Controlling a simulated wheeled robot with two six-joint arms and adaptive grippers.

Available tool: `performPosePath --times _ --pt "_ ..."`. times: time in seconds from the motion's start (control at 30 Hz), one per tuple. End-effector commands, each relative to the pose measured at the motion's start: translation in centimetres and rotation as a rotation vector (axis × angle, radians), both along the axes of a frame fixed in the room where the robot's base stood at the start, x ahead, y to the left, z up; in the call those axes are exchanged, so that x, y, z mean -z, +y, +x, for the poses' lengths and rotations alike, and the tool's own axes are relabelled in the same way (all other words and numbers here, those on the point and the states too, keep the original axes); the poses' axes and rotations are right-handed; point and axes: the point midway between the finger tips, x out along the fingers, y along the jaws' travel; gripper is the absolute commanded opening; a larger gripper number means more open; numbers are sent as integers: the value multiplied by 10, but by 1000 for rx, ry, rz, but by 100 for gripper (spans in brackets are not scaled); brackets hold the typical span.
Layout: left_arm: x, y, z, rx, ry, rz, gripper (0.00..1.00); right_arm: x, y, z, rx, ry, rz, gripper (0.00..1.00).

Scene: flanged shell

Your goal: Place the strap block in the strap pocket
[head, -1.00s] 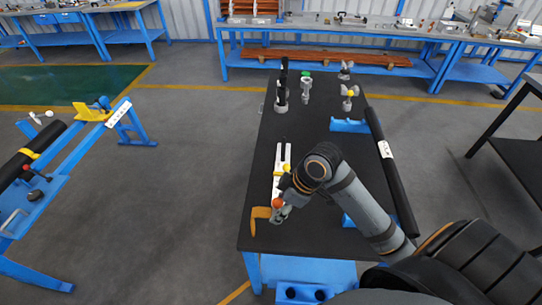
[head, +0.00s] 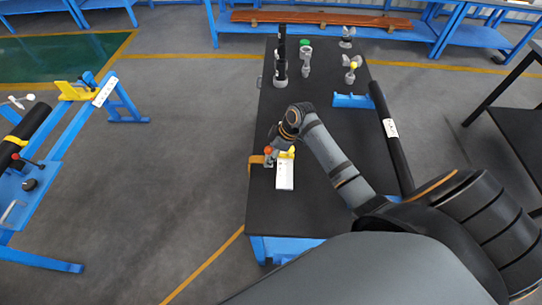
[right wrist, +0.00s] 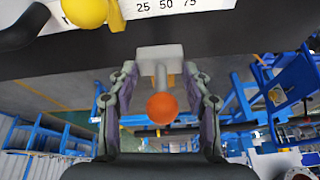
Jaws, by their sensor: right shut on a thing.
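My right gripper (right wrist: 160,75) is shut on a small pale grey block (right wrist: 160,58) with a grey stem and an orange ball knob (right wrist: 162,108). I take this to be the strap block. In the head view the gripper (head: 270,157) is over the table's left edge, with the orange knob (head: 268,150) showing at it. An ochre piece (head: 257,160) shows just left of the gripper; whether it is joined to the block is unclear. A white marked strip (head: 285,177) with a yellow knob (right wrist: 86,12) lies beside it. I cannot identify the strap pocket. My left gripper is out of view.
The black table (head: 310,212) has bare room at its near end. A long black tube (head: 391,130) lies along its right side by a blue bracket (head: 353,101). Grey fittings and dark upright cylinders (head: 280,65) stand at the far end. A blue stand (head: 60,150) is left.

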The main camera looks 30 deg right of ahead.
Motion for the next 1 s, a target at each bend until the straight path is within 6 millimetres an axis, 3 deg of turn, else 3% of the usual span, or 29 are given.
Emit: performPosePath --times 0.1,0.27,0.4,0.53,0.87,0.9,1.0 --pt "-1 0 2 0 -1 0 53 8 -3 7 0 -1 2 0" --pt "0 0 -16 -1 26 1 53 12 -4 9 1 -1 0 0" --pt "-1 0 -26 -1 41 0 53 33 -5 11 2 2 3 0" --pt "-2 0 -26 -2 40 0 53 44 -5 11 1 0 1 0" --pt "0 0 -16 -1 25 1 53 49 -5 11 1 -1 0 0" --pt "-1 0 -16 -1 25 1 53 48 -5 11 1 0 0 53" --pt "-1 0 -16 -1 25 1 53 48 -5 11 1 0 0 67"
